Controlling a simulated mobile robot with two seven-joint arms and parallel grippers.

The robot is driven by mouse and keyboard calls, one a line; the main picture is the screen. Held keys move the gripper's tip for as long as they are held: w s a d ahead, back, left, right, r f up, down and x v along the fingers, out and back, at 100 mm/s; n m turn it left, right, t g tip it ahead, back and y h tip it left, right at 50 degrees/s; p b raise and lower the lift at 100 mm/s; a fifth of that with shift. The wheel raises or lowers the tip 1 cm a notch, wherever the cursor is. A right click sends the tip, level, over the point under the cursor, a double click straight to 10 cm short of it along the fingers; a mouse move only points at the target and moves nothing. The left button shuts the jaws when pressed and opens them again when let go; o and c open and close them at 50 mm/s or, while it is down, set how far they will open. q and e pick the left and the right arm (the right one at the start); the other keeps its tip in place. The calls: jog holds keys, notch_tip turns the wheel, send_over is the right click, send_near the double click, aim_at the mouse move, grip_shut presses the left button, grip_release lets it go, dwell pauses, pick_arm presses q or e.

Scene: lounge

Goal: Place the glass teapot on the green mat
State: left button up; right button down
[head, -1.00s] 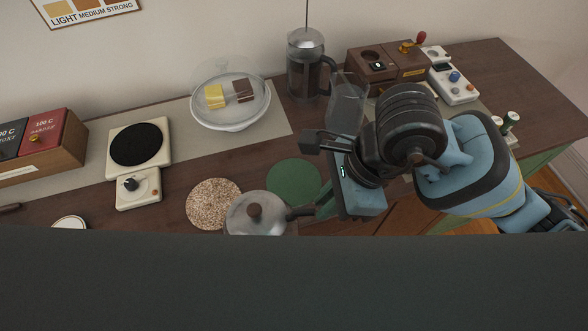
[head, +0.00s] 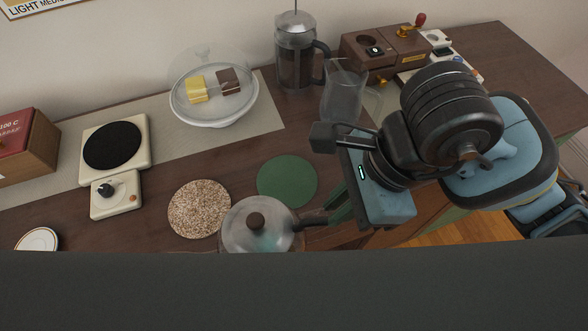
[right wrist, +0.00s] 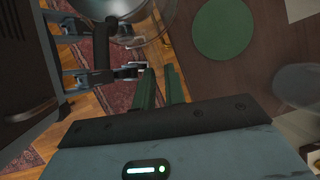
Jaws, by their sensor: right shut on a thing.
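The glass teapot (head: 245,232), with a glass lid, brown knob and dark side handle, is at the lower middle of the head view. My right gripper (head: 336,213) is shut on its handle, at the teapot's right. The right wrist view shows the gripper's green fingers (right wrist: 160,78) and part of the teapot's glass (right wrist: 150,14) above the floor. The green mat (head: 287,182) lies flat and bare on the counter, just behind the teapot; it also shows in the right wrist view (right wrist: 223,28). A dark band hides the teapot's lower front. My left gripper is not in view.
A speckled round mat (head: 199,209) lies left of the green mat. Behind stand a domed cake plate (head: 214,112), a French press (head: 296,60) and a glass pitcher (head: 343,95). A cream scale or burner (head: 113,145) is at left. The brown counter (head: 225,163) between is clear.

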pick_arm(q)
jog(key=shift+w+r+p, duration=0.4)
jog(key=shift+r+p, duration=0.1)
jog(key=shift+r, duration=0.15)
pick_arm(e)
jog(key=w+d+f, duration=0.1)
jog(key=w, duration=0.4)
jog(key=w+d+f, duration=0.1)
jog(key=w+f, duration=0.1)
jog(key=w, duration=0.3)
jog(key=w+d+f, duration=0.1)
jog(key=w, duration=0.4)
jog(key=shift+w+d+f, duration=0.25)
jog(key=shift+w+f, duration=0.05)
jog(key=shift+f, duration=0.2)
jog(key=shift+f, duration=0.1)
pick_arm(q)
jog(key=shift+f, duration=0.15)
pick_arm(e)
jog(key=c, duration=1.5)
grip_release()
jog(key=shift+o, duration=0.2)
jog(key=v, duration=1.2)
